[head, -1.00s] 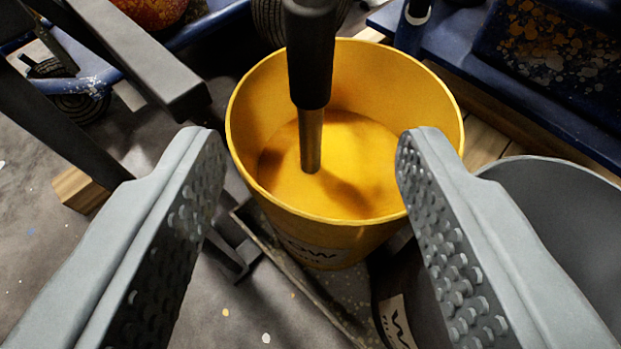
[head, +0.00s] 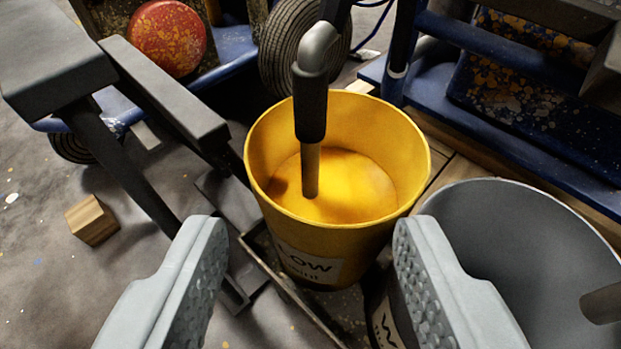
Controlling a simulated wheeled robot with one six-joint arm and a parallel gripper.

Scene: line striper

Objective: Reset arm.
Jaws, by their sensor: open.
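My gripper (head: 308,235) is open and empty, its two grey studded fingers low in the picture on either side of the yellow bucket's lower part. The yellow bucket (head: 275,135) stands upright, with yellow inside it. A dark-handled tube (head: 311,110) with a bent grey upper end reaches down into the bucket, and its metal end meets the yellow surface. My fingers appear nearer the camera than the bucket and hold nothing. Whether a finger touches the bucket cannot be told.
A grey bucket (head: 500,230) stands at right with a rod end inside. A dark metal frame (head: 170,100) rises at left beside a wooden block (head: 92,220). Behind are a blue chassis (head: 500,130), a wheel (head: 300,45) and a red round part (head: 167,38). Open floor lies at lower left.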

